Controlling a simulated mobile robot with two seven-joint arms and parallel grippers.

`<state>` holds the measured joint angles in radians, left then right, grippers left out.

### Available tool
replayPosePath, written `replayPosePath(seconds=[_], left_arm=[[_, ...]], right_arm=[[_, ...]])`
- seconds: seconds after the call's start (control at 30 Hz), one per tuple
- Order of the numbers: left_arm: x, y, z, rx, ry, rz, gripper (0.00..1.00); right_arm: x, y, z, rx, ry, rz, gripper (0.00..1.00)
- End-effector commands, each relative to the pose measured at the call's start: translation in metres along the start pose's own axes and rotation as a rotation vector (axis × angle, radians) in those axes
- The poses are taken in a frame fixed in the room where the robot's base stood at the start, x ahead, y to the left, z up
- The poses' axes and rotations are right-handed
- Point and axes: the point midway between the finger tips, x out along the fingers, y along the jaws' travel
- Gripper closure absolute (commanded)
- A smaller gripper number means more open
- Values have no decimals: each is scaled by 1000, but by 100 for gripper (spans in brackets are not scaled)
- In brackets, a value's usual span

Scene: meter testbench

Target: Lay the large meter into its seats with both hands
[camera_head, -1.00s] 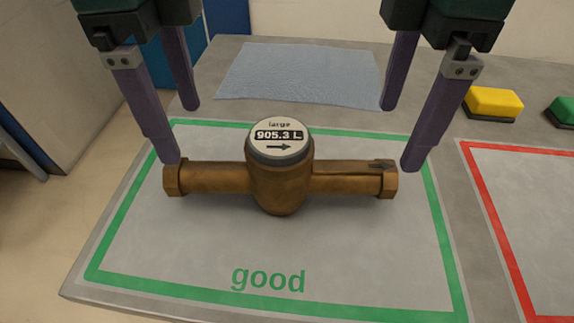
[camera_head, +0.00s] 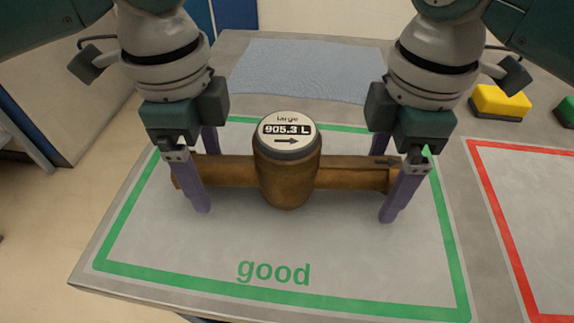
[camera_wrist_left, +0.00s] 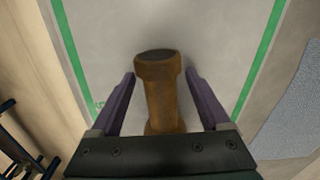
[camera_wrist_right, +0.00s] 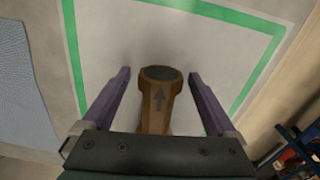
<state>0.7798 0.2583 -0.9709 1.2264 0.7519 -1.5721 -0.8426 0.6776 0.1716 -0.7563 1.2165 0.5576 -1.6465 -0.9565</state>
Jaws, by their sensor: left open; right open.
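The large meter (camera_head: 288,175) is a brass pipe body with a round dial reading "large" and "905.3 L". It lies across the green-framed "good" area (camera_head: 330,245). My left gripper (camera_head: 205,180) is open around the left pipe end, one finger in front and one behind. In the left wrist view that pipe end (camera_wrist_left: 158,85) lies between the fingers with gaps. My right gripper (camera_head: 388,190) is open around the right pipe end, which bears an arrow. In the right wrist view this end (camera_wrist_right: 160,95) lies between the fingers, apart from both. No seats are in view.
A blue-grey cloth (camera_head: 310,70) lies behind the green frame. A red-framed area (camera_head: 545,210) is to the right, with a yellow button block (camera_head: 498,102) and part of a green one (camera_head: 568,112) behind it. The table's left edge is close to the left arm.

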Motion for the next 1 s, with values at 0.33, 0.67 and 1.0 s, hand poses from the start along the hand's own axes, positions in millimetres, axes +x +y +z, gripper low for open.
replayPosePath(seconds=[0.33, 0.67, 1.0], left_arm=[[3, 0, 0, 1, 1, -1, 20], [3, 0, 0, 1, 1, -1, 57], [3, 0, 0, 1, 1, -1, 95]], right_arm=[[3, 0, 0, 0, -1, 0, 7], [3, 0, 0, 0, -1, 0, 45], [3, 0, 0, 0, -1, 0, 83]])
